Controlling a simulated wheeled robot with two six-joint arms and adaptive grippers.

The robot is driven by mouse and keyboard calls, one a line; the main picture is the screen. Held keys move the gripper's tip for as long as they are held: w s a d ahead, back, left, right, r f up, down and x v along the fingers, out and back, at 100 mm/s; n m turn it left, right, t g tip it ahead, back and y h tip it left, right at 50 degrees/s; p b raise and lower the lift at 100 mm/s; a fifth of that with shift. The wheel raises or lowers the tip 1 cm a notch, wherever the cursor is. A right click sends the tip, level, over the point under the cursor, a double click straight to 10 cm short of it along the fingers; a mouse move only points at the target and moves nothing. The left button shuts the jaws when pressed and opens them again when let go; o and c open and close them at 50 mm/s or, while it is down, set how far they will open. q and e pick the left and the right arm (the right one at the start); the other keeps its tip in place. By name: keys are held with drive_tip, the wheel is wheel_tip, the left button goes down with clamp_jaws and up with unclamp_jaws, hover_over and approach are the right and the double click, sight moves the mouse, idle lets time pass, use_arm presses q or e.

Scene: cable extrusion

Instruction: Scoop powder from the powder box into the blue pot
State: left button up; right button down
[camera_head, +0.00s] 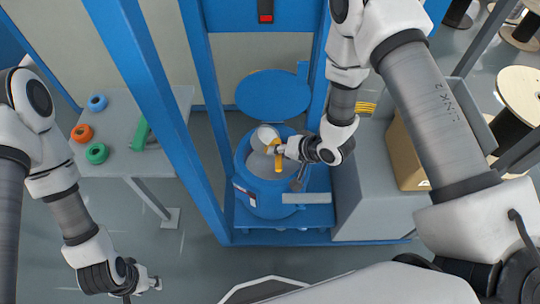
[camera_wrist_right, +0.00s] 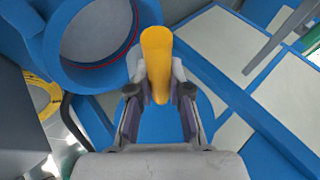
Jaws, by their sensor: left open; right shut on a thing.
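The blue pot (camera_head: 266,200) stands on a blue base in the middle of the head view, open at the top, with its round blue lid (camera_head: 272,95) raised behind it. My right gripper (camera_head: 282,149) is over the pot's opening and shut on the yellow handle of a scoop (camera_head: 278,165). The handle also shows between its fingers in the right wrist view (camera_wrist_right: 157,55). The scoop's pale cup is over the pot; I cannot tell whether it holds powder. A cardboard box (camera_head: 404,158) at the right is partly behind my right arm; its contents are hidden. My left gripper (camera_head: 155,284) is open and empty at lower left.
Blue frame posts (camera_head: 207,130) stand around the pot. A grey cabinet (camera_head: 362,195) is right of it. A table (camera_head: 120,120) at the left holds blue, orange and green rings and a green piece. Cable spools (camera_head: 522,95) stand at far right. Floor at lower left is clear.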

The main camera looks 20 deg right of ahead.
use_arm(q)
wheel_tip(320, 180, down, 13)
drive_tip(key=b, duration=1.2)
drive_tip(key=shift+f, duration=0.15)
use_arm(e)
drive_tip(key=s+d+f+m+t+y, duration=0.1)
drive_tip(key=d+f+m+t+y, duration=0.1)
drive_tip(key=d+f+t+y, duration=0.2)
drive_tip(key=d+f+y, duration=0.1)
drive_tip(key=y, duration=0.2)
drive_tip(key=shift+s+f, duration=0.2)
drive_tip(key=shift+s, duration=0.05)
